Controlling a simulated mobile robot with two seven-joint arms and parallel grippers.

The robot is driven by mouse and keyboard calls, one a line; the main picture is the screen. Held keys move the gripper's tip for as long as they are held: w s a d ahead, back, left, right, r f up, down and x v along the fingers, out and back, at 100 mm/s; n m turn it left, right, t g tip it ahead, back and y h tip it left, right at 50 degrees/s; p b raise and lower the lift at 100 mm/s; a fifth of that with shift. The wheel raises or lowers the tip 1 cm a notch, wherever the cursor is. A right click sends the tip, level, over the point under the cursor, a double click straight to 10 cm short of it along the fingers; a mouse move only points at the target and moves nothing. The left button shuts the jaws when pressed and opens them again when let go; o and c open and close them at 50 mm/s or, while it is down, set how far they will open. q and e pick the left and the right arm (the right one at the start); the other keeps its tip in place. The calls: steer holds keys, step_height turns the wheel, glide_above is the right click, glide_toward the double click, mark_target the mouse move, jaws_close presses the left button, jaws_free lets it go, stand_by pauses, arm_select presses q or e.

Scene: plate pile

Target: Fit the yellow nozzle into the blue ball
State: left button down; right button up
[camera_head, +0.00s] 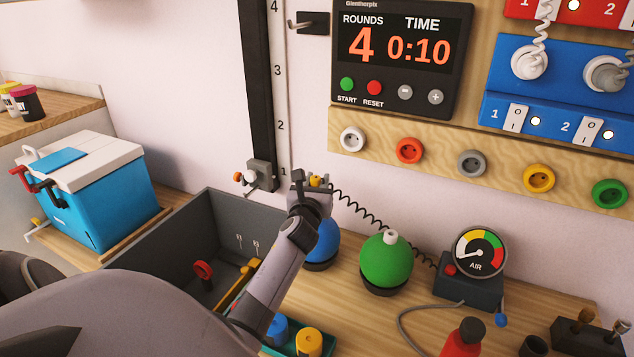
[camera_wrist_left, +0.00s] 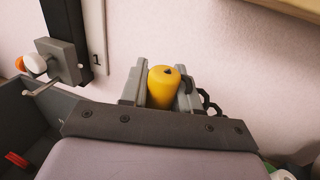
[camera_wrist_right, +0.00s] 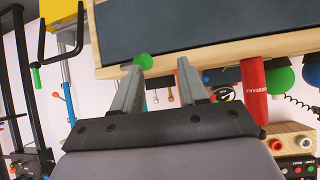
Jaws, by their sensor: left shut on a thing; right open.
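The yellow nozzle (camera_wrist_left: 164,87) is held upright between the fingers of my left gripper (camera_wrist_left: 160,85) in the left wrist view. In the head view my left gripper (camera_head: 314,190) is over the blue ball (camera_head: 322,246), with a bit of yellow showing at its tip. The blue ball sits on a dark ring on the bench, partly hidden behind my left arm; its top is hidden, so I cannot tell whether the nozzle touches it. My right gripper (camera_wrist_right: 160,85) is open and empty in the right wrist view, away from the ball.
A green ball (camera_head: 386,259) with a white nozzle stands right of the blue ball. Further right is an air gauge (camera_head: 480,252) with a coiled hose. A grey bin (camera_head: 188,228) lies left, beside a blue cooler (camera_head: 105,205). A teal tray (camera_head: 325,344) holds a yellow piece in front.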

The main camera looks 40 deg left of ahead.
arm_select(q)
steer(key=shift+f+b, duration=0.5)
steer(key=shift+f, duration=0.15)
arm_select(e)
steer(key=shift+f, duration=0.55)
arm_select(q)
steer(key=c, duration=0.8)
jaws_free()
steer(key=shift+o, duration=0.2)
steer(key=v, duration=0.6)
steer(key=shift+p, duration=0.4)
steer(key=shift+s+d, duration=0.3)
steer(key=shift+s, duration=0.25)
arm_select(e)
steer(key=shift+r, duration=0.6)
steer(key=shift+w+a+r, duration=0.1)
